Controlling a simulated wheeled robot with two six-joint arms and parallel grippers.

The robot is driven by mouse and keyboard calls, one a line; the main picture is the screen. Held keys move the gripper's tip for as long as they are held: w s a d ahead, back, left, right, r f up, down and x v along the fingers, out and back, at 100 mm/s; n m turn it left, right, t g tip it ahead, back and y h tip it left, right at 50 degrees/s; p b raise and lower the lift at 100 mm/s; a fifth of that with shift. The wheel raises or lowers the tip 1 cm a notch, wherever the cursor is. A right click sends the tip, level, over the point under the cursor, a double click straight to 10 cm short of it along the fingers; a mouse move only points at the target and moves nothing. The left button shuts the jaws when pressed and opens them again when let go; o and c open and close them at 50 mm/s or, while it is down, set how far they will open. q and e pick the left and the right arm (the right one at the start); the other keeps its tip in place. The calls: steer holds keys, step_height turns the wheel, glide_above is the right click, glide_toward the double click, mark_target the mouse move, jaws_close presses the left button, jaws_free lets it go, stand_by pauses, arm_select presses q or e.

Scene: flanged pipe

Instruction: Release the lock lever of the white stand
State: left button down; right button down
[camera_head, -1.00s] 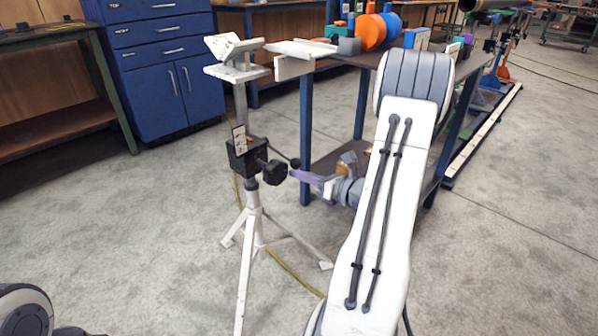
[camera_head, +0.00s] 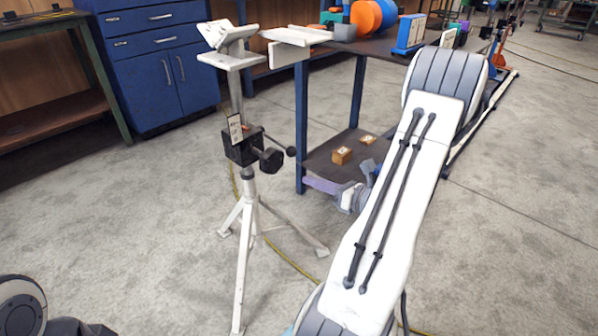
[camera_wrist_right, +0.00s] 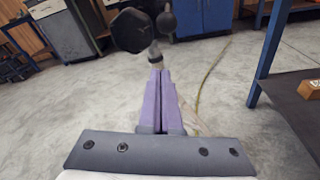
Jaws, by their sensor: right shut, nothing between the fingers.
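The white stand (camera_head: 244,255) is an upright tripod with a white V-shaped head. Its black clamp block (camera_head: 240,148) carries a dark knob (camera_head: 270,160) and a thin lock lever that slants down to a black ball end (camera_head: 290,151). In the right wrist view the knob (camera_wrist_right: 132,30) and the ball end (camera_wrist_right: 167,23) are beyond the fingertips. My right gripper (camera_head: 305,181) has purple fingers; it is below and right of the ball, apart from it. Its fingers (camera_wrist_right: 160,73) are together and empty. My left gripper is out of view.
A blue-legged workbench (camera_head: 301,130) stands right of the stand, with a small box (camera_head: 342,155) on its lower shelf. A white plate (camera_head: 297,36) is at its near corner. A yellow cable (camera_head: 285,262) runs on the floor behind the stand. Open floor lies left.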

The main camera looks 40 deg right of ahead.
steer(key=shift+p+v, duration=0.3)
steer(key=shift+v, duration=1.1)
steer(key=shift+r, duration=0.1)
steer(key=a+r+n+g+y+p, duration=0.15)
steer(key=a+n+g+y, duration=0.25)
steer(key=a+n+g, duration=0.7)
steer(key=a+r+n+g+y+b, duration=0.2)
steer(key=a+n+y, duration=0.45)
steer(key=a, duration=1.05)
steer(key=s+a+r+n+g+h+p, duration=0.1)
steer(key=s+a+n+h, duration=0.4)
steer(key=n, duration=0.8)
steer(key=s+a+r+n+g+h+p, duration=0.1)
steer(key=s+a+n+h, duration=0.5)
steer(key=n, duration=0.8)
steer(key=shift+s+r+g+h+p, duration=0.3)
steer(key=shift+s+g+h+p, duration=0.15)
steer(key=shift+s+g+h, duration=0.35)
steer(key=shift+s+n, duration=0.1)
steer(key=shift+n, duration=0.15)
